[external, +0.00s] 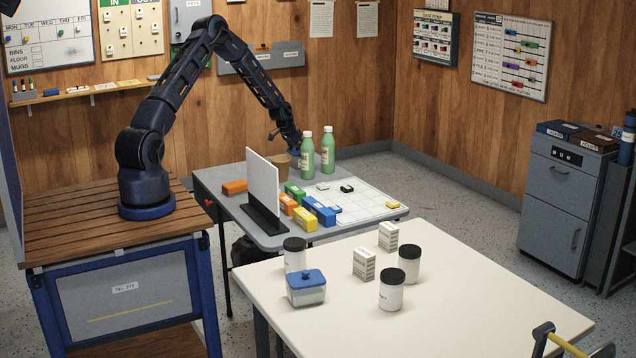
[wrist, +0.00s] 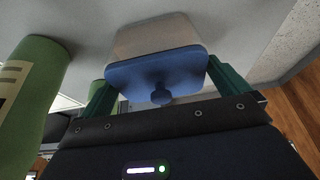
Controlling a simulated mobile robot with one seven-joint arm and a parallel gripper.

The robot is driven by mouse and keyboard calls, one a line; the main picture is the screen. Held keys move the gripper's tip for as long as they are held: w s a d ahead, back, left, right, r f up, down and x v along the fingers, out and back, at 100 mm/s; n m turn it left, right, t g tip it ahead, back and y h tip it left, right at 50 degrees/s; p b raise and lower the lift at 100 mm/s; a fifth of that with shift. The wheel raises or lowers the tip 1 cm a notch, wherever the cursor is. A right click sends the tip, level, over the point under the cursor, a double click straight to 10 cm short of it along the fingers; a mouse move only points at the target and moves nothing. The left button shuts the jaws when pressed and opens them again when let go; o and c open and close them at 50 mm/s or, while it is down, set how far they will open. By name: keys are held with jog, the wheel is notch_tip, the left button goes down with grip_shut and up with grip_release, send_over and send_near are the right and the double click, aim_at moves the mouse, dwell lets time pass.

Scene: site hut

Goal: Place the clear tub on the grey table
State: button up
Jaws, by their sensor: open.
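A clear tub with a blue lid (wrist: 157,72) shows in the wrist view between my gripper's (wrist: 160,76) two green fingers. The fingers stand apart at either side of the lid, and the tub's pale body is against the grey surface. In the external view my gripper (external: 287,137) is low over the back of the grey table (external: 216,179), and a bit of blue lid (external: 293,153) shows just under it. The tub's body is mostly hidden there. Another clear tub with a blue lid (external: 306,289) stands on the cream table.
Green bottles (external: 307,155) stand close to the right of my gripper, and a brown cup (external: 281,166) is just in front. A white upright panel (external: 263,183), colored boxes (external: 306,219) and a white grid sheet (external: 362,202) take up the grey table's front. The cream table (external: 450,300) holds jars and small boxes.

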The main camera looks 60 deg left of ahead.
jog(key=v, duration=0.8)
jog(key=shift+s+r, duration=0.2)
jog(key=shift+r, duration=0.15)
jog(key=shift+s+r, duration=0.3)
jog(key=shift+r, duration=0.35)
jog(key=shift+d+r, duration=0.1)
jog(key=s+d+r+y, duration=0.1)
jog(key=s+d+r, duration=0.8)
jog(key=d+r, duration=0.3)
jog(key=s+d+r, duration=0.8)
jog(key=d+r, duration=0.3)
jog(key=r, duration=0.4)
jog(key=s+d+r, duration=0.1)
jog(key=s+d, duration=0.3)
jog(key=s, duration=0.6)
jog(key=s+d+r, duration=0.2)
jog(key=s+d, duration=0.2)
jog(key=s, duration=0.6)
jog(key=s+d+r+h, duration=0.1)
jog(key=s+d, duration=0.2)
jog(key=s, duration=0.7)
jog(key=shift+d+r, duration=0.4)
